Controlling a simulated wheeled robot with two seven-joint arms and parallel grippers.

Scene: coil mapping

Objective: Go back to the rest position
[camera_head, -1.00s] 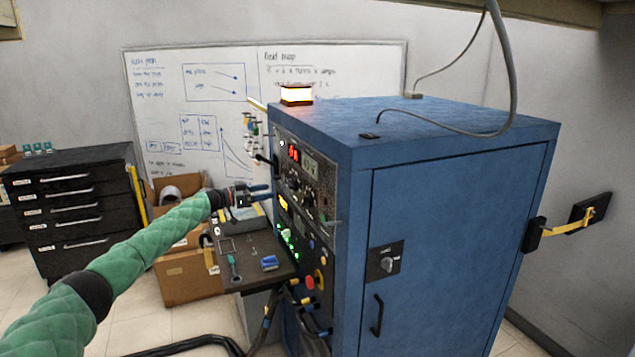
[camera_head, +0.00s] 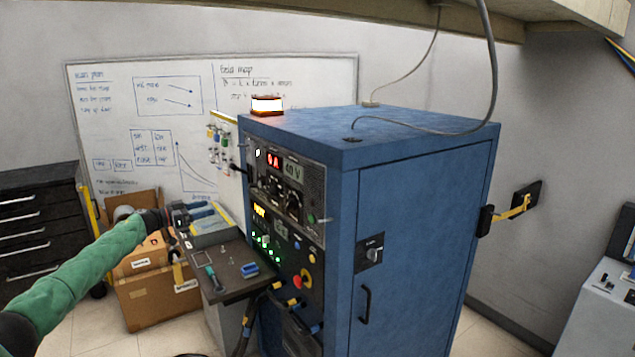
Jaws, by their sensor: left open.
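My left arm comes in from the left in its green sleeve. My left gripper (camera_head: 208,214) is open with blue fingers, and I see nothing between them. It is above the small dark shelf (camera_head: 224,288) and to the left of the control panel on the blue cabinet (camera_head: 420,230). A gap shows between the fingertips and the panel. My right gripper is not in the picture.
A blue block (camera_head: 250,270) and a green-handled tool (camera_head: 214,279) lie on the shelf. Cardboard boxes (camera_head: 158,298) stand behind my left arm. A black drawer unit (camera_head: 38,232) is at the far left. A grey console (camera_head: 608,308) is at the right edge.

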